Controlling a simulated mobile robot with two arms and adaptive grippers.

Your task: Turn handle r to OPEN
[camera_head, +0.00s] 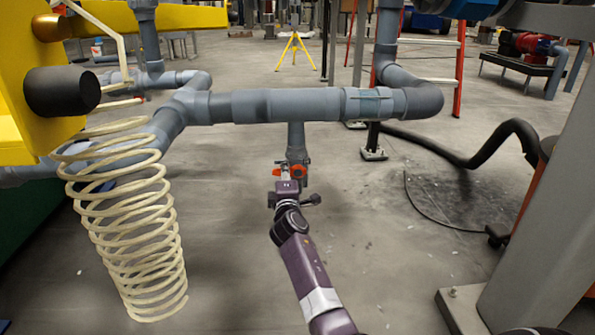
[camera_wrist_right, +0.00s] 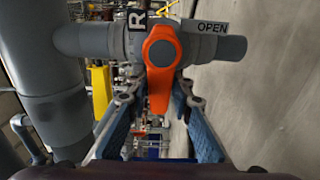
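Handle r is an orange lever (camera_wrist_right: 161,72) on a grey pipe valve (camera_wrist_right: 105,42), in the middle of the right wrist view. Its round hub sits on the pipe and its arm points down in that view. A label "R" (camera_wrist_right: 138,20) is left of the hub and an "OPEN" label (camera_wrist_right: 212,27) is on the pipe to the right. My right gripper (camera_wrist_right: 160,100) is open, its blue fingers on either side of the lever's lower end, with gaps visible. In the head view my right gripper (camera_head: 288,176) partly hides the orange handle (camera_head: 300,171). My left gripper is not in view.
A thick grey pipe (camera_head: 270,106) runs across above the valve. A cream coiled hose (camera_head: 130,230) hangs at the left. A grey post (camera_head: 540,215) stands at the right, and a black hose (camera_head: 460,155) lies behind. Open floor surrounds my right arm.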

